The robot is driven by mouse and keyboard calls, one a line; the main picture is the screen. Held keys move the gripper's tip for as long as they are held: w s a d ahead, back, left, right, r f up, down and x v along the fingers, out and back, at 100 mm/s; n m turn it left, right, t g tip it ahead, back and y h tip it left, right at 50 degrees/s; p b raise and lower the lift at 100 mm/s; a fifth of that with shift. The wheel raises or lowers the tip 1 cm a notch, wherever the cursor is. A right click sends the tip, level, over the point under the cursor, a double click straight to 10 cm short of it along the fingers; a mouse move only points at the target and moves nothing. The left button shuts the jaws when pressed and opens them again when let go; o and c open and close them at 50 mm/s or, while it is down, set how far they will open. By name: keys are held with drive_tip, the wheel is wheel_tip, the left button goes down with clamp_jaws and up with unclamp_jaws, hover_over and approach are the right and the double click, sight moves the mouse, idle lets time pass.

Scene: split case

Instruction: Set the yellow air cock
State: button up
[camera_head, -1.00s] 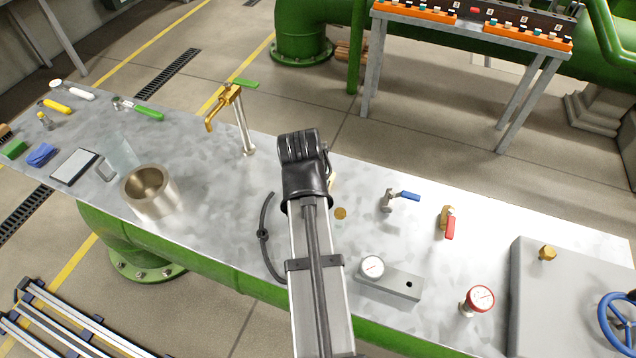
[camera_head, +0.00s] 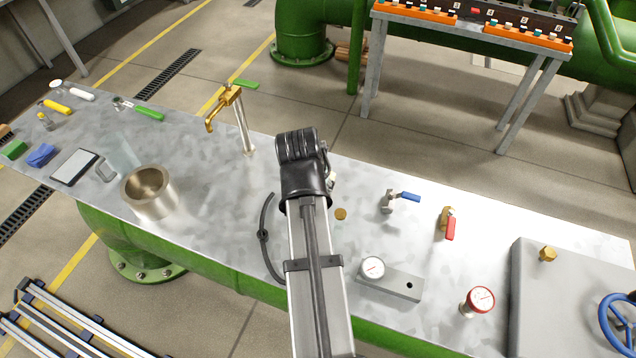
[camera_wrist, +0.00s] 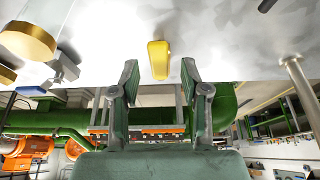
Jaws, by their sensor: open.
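The yellow air cock (camera_wrist: 159,60) shows in the wrist view as a yellow rounded handle against the grey metal bench top. My gripper (camera_wrist: 160,71) is open, with one dark finger on each side of the yellow handle in that view. Clear gaps show between the handle and both fingers, and I see no contact. How far the fingertips are from it in depth is hard to tell. In the head view my arm and black wrist hide the gripper's fingers and the yellow cock.
The bench (camera_head: 225,190) holds a blue-lever valve (camera_head: 401,197), a red-lever valve (camera_head: 447,223), a brass disc (camera_head: 341,214) and a gauge block (camera_head: 395,283) right of my arm. A brass tap (camera_head: 240,120) and steel cup (camera_head: 150,192) stand left. Bare bench lies between.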

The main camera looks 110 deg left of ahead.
drive_tip(key=v, duration=1.1)
drive_tip(key=shift+d+r, duration=0.2)
